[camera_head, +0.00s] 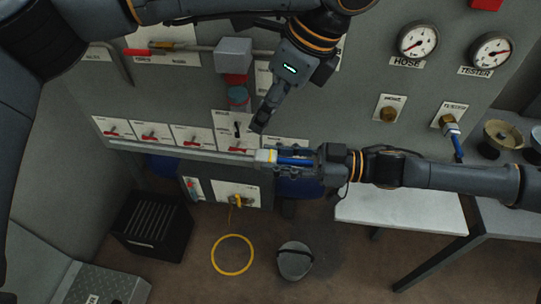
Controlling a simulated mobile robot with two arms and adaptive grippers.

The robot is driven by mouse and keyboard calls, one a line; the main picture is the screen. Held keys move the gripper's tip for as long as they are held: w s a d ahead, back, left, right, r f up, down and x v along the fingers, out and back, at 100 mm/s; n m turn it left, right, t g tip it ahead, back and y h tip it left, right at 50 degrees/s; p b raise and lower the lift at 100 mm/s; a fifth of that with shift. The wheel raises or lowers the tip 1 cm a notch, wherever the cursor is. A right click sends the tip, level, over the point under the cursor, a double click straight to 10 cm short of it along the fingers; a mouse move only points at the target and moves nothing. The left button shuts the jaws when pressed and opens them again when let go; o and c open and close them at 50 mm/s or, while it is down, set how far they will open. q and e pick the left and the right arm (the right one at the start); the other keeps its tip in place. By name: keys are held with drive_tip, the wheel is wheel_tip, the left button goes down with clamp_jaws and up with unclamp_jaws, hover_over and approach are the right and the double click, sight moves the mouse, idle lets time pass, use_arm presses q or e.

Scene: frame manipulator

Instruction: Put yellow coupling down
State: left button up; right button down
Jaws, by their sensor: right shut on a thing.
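My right gripper (290,156) comes in from the right and is shut on the coupling (265,155). The coupling shows a pale end with a yellow band, pointing left. A blue part (296,161) behind it shows between my fingers. The coupling is in front of the panel's lower ledge; I cannot tell whether it touches the ledge. My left gripper (262,119) hangs from the top, pointing down and left, just above the coupling. Its fingers look close together, but I cannot tell whether they are open or shut.
The grey panel (160,96) carries red-handled valves (152,134), two gauges (418,40), a brass port (388,114) and a tester port with a blue hose (450,124). A white table (400,207) stands at right. A yellow ring (232,255) and black crate (153,225) are below.

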sight(258, 155)
drive_tip(key=shift+s+d+n+g, duration=0.1)
drive_tip(key=shift+d+n+g, duration=0.4)
drive_tip(key=shift+g, duration=0.5)
drive_tip(key=shift+s, duration=0.1)
drive_tip(key=shift+a, duration=0.2)
use_arm(q)
drive_tip(key=a+f+n+h, duration=0.1)
drive_tip(key=f, duration=0.2)
drive_tip(key=f+n+g+h, duration=0.1)
drive_tip(key=f+n, duration=0.1)
drive_tip(key=f, duration=0.2)
drive_tip(key=a+f+n+g+h, duration=0.1)
drive_tip(key=f+h, duration=0.1)
drive_tip(key=f, duration=0.1)
drive_tip(key=shift+w+a+f, duration=0.1)
drive_tip(key=shift+a+f, duration=0.25)
drive_tip(key=shift+f, duration=0.05)
drive_tip(key=shift+d+f, duration=0.1)
drive_tip(key=shift+f, duration=0.65)
drive_tip(key=shift+c, duration=0.2)
